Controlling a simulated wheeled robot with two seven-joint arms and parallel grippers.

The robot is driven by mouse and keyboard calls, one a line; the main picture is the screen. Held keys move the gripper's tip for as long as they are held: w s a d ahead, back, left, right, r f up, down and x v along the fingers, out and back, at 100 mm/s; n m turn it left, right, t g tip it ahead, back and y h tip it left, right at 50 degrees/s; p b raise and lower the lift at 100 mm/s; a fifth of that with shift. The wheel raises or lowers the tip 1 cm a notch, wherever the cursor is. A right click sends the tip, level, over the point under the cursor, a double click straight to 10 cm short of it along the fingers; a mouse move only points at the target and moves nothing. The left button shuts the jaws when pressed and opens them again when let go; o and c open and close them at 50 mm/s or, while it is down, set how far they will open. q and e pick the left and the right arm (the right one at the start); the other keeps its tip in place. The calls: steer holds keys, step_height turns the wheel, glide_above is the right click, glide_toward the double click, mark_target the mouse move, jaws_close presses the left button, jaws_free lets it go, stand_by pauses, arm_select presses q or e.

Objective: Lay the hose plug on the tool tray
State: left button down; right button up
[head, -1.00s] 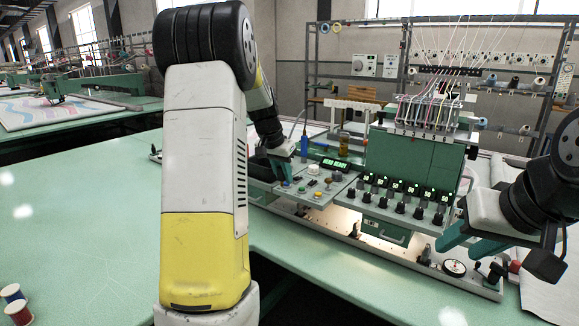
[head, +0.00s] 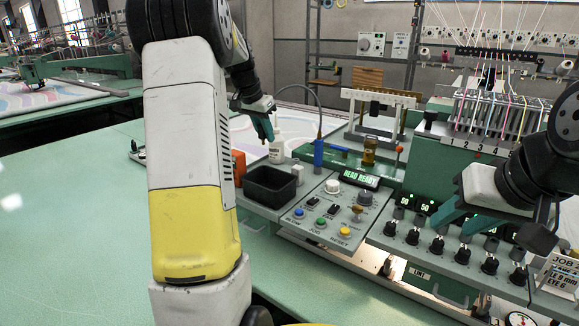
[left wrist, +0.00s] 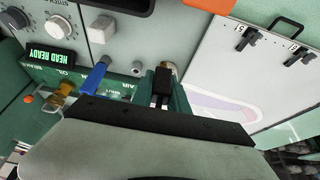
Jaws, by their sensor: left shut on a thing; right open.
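A black open tray (head: 270,187), seemingly the tool tray, sits on the console's left end, below and in front of this gripper. It looks empty. My right gripper (head: 460,218) is open and empty over the knob panel at right.
A blue air nozzle (head: 319,152) with a curved hose stands right of the tray. An orange block (head: 238,165) is left of it. The button panel (head: 325,212) lies to the right. A pale panel with black clips (left wrist: 255,65) shows in the left wrist view.

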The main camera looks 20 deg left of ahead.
arm_select(q)
steer(key=f, duration=0.4)
steer(key=w+f, duration=0.1)
steer(key=shift+w+a+f, duration=0.1)
steer(key=shift+a+f, duration=0.2)
steer(key=shift+f, duration=2.2)
steer(key=shift+f, duration=0.15)
steer(key=c, duration=1.3)
jaws_free()
